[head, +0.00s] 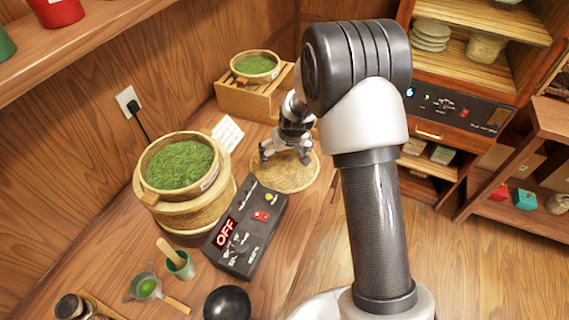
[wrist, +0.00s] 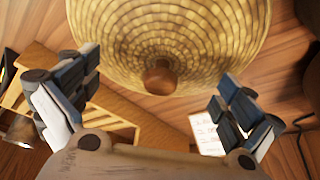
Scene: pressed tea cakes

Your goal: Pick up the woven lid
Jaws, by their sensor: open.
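The woven lid (head: 285,179) is a round, flat, straw-coloured disc lying on the wooden counter. In the wrist view the lid (wrist: 165,50) fills the upper middle, with a round brown wooden knob (wrist: 158,77) at its centre. In the wrist view my gripper (wrist: 155,92) is open, with one finger on each side of the knob's position. Nothing is between the fingers that I can see as held. I cannot tell how high they are above the lid.
A steamer basket of green leaves (head: 180,165) stands left of the lid. A black control box (head: 245,228) showing OFF lies in front. A wooden stand (head: 255,98) with a smaller leaf basket (head: 255,66) is behind.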

